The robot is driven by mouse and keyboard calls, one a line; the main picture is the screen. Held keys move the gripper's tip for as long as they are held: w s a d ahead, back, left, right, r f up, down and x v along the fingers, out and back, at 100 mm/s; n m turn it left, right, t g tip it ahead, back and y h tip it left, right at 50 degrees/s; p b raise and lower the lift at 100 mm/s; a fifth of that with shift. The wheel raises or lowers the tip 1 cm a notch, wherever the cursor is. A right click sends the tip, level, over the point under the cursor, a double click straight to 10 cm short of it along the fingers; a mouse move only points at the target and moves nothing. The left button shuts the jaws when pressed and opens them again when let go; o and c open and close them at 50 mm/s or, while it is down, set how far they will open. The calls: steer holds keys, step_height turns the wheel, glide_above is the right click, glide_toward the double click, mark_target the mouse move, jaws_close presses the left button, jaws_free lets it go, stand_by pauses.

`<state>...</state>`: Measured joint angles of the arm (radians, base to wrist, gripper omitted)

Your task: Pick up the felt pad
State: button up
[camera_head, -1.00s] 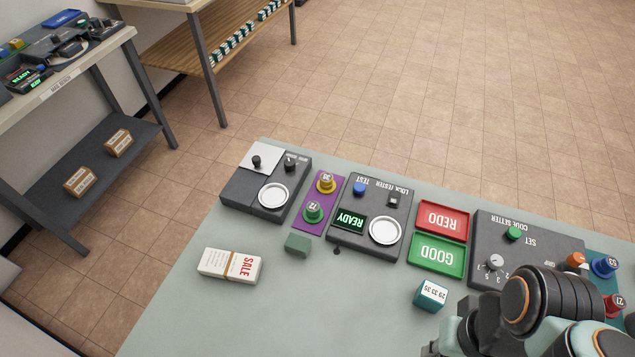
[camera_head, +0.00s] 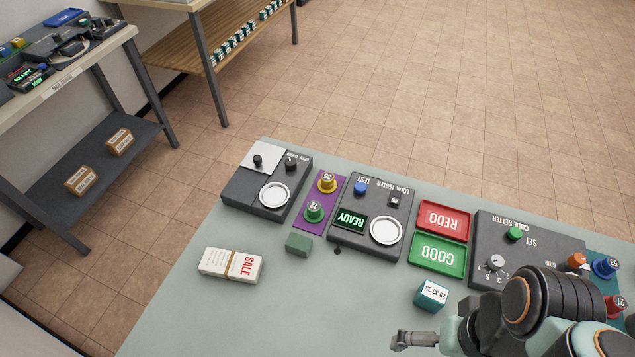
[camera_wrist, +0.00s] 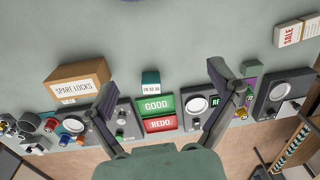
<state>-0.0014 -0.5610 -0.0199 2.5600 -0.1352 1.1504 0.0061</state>
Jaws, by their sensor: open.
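A small dark green block, which looks like the felt pad (camera_head: 298,244), lies on the pale green table in front of the purple mat. It also shows in the wrist view (camera_wrist: 250,68), just beyond and to the right of the right finger. My gripper (camera_head: 400,341) is at the lower right of the head view, apart from the pad and well to its right. In the wrist view my gripper (camera_wrist: 163,82) has its two fingers spread wide with nothing held between them.
A SALE card stack (camera_head: 231,265) lies left of the pad. Behind are the purple mat (camera_head: 311,221) with two knobbed pieces and the lock tester (camera_head: 385,190). GOOD (camera_head: 437,254) and REDO trays and a teal cube (camera_head: 432,294) stand right. A SPARE LOCKS box (camera_wrist: 76,82) shows in the wrist view.

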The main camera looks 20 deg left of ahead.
steer(key=w+a+r+m+t, duration=0.1)
steer(key=w+r+m+t, duration=0.15)
steer(key=w, duration=0.45)
steer(key=w+a+r+m+t, duration=0.1)
steer(key=w+r+m, duration=0.2)
steer(key=w, duration=0.4)
steer(key=w+a+f, duration=0.2)
steer(key=w+a, duration=0.4)
steer(key=w, duration=0.2)
steer(key=n+g, duration=0.3)
steer(key=n, duration=0.1)
glide_above(299, 242)
steer(key=shift+h, duration=0.4)
step_height(299, 242, down, 22)
steer(key=shift+r, duration=0.2)
step_height(299, 242, down, 5)
steer(key=shift+r, duration=0.1)
steer(key=shift+f, duration=0.75)
